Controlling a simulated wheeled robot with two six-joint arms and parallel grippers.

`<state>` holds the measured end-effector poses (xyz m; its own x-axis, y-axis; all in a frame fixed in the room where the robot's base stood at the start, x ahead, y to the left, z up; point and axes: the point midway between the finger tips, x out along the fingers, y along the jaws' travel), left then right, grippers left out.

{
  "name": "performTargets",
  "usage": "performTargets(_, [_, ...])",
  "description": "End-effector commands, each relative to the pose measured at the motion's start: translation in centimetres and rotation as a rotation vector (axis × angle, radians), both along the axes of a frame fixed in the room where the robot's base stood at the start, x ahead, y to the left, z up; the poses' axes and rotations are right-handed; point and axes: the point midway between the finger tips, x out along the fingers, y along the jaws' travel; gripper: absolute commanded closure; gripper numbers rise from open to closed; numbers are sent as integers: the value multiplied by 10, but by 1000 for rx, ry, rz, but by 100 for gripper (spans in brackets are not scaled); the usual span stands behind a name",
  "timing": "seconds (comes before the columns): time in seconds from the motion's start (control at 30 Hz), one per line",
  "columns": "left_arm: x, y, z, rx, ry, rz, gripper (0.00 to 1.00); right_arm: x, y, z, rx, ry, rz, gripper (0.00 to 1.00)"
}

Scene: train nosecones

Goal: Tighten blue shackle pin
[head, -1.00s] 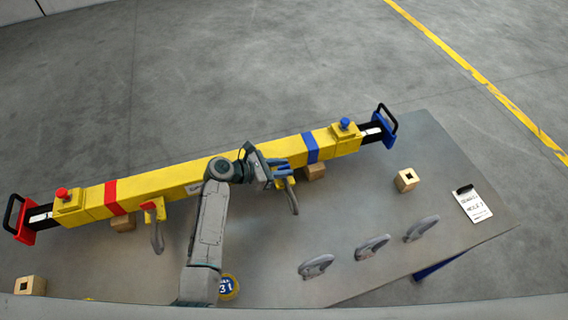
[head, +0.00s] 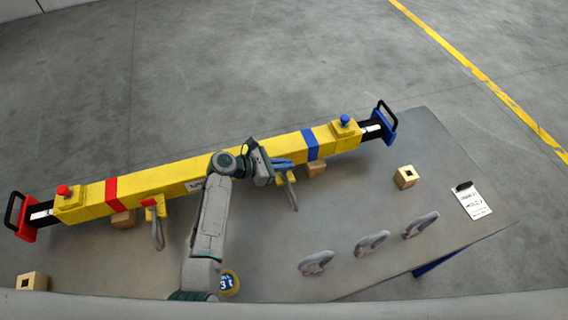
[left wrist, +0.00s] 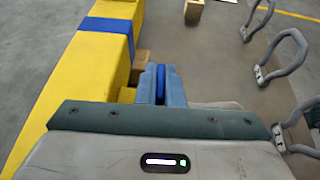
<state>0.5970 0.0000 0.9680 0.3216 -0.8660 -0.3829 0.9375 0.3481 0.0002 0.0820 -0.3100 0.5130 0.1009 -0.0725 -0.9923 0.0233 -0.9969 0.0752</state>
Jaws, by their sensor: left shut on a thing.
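My left gripper (head: 284,164) is at the front side of the yellow beam (head: 155,180), near the blue band. In the left wrist view its two light blue fingers (left wrist: 161,86) are shut on the darker blue shackle pin (left wrist: 160,80), which shows between them. A grey shackle (head: 291,193) hangs from the beam lug just below the gripper in the head view. The pin's thread and its seat are hidden by the fingers. A second shackle (head: 157,232) hangs below a red part near the red band. My right gripper is not in view.
Three loose grey shackles (head: 372,242) stand on the grey table (head: 440,150). Wooden blocks (head: 406,177), a clipboard (head: 471,200) and a round yellow-and-blue object (head: 229,283) also lie there. The beam's ends carry red and blue handles (head: 386,124). The table's right part has free room.

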Motion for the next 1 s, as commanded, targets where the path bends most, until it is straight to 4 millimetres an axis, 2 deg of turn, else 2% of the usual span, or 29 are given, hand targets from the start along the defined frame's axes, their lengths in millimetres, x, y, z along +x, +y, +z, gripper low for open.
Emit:
performTargets(0.27, [2, 1, 0, 3, 0, -181, 100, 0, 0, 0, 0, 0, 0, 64])
performTargets(0.57, [2, 0, -1, 2, 1, -462, 100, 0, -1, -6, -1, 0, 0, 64])
performTargets(1.0, [2, 0, -2, 2, -1, -876, 100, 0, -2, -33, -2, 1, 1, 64])
